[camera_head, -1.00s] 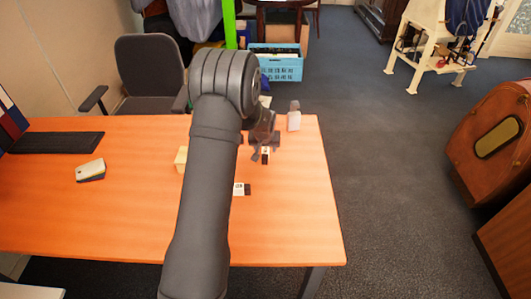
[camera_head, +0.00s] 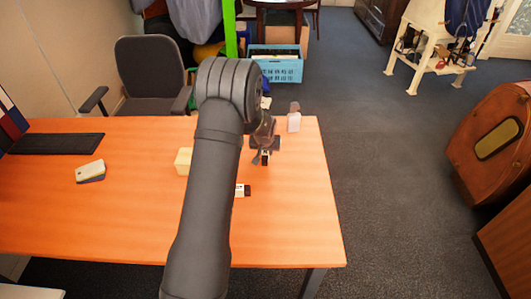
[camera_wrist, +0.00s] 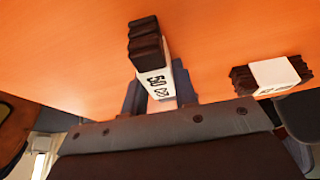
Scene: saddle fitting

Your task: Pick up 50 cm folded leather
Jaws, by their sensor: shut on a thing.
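The folded leather bundle marked 50 cm (camera_wrist: 152,62) is dark brown with a white paper band. It sits between the two fingers of my gripper (camera_wrist: 160,92) in the wrist view, and the fingers are shut on it. In the head view my gripper (camera_head: 264,157) is over the right part of the table, and the held bundle is small and partly hidden there. A second dark folded bundle with a white band (camera_wrist: 274,75) lies apart to the right in the wrist view; its label is not readable. In the head view it shows partly behind my arm (camera_head: 244,190).
The orange table (camera_head: 290,225) is clear at the front right. A pale yellow block (camera_head: 184,161) stands left of my arm. A pinkish bottle-like object (camera_head: 294,118) stands near the back right edge. A light block (camera_head: 90,171) and a keyboard (camera_head: 57,143) lie at left.

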